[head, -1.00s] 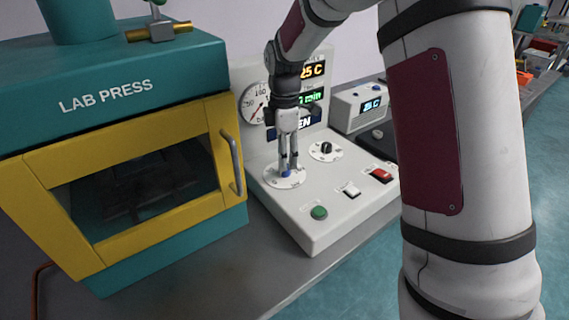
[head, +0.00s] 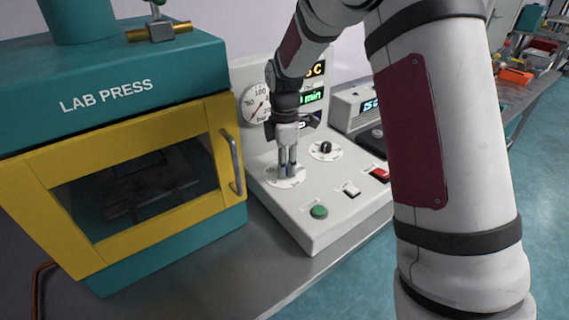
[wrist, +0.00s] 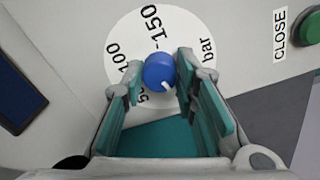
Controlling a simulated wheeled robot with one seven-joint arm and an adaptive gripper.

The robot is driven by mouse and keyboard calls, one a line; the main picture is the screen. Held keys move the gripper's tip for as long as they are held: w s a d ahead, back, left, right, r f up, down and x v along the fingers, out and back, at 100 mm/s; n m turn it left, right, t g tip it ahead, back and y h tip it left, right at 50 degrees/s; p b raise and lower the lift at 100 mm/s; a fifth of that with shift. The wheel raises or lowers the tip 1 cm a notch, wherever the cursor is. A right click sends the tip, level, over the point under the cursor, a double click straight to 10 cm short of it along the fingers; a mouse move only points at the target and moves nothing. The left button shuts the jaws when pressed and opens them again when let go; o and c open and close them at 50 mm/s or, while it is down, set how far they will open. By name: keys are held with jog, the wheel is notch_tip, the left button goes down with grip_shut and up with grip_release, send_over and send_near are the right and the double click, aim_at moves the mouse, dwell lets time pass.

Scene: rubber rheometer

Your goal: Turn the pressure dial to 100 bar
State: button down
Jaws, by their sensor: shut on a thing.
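The blue pressure dial knob (wrist: 160,70) sits on a round white scale plate (wrist: 125,35) marked 50, 100, 150 and bar. A short white mark on the knob's rim faces the lower right in the wrist view, away from the 100 and 150 figures. My gripper (wrist: 157,80) points down with its fingers on either side of the knob, shut on it. In the head view my gripper (head: 286,173) stands over the left dial plate (head: 272,181), and its fingers largely hide the knob. The round pressure gauge (head: 254,104) behind has a red needle pointing lower left.
A black knob (head: 325,147) on its own white plate is to the right of the dial.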

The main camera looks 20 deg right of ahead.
jog(key=shift+m, duration=0.3)
jog(key=m, duration=1.3)
jog(key=shift+a, duration=0.1)
jog(key=m, duration=0.7)
jog(key=shift+m+p, duration=0.4)
jog(key=m+p, duration=0.1)
jog(key=m, duration=0.5)
jog(key=shift+m, duration=0.3)
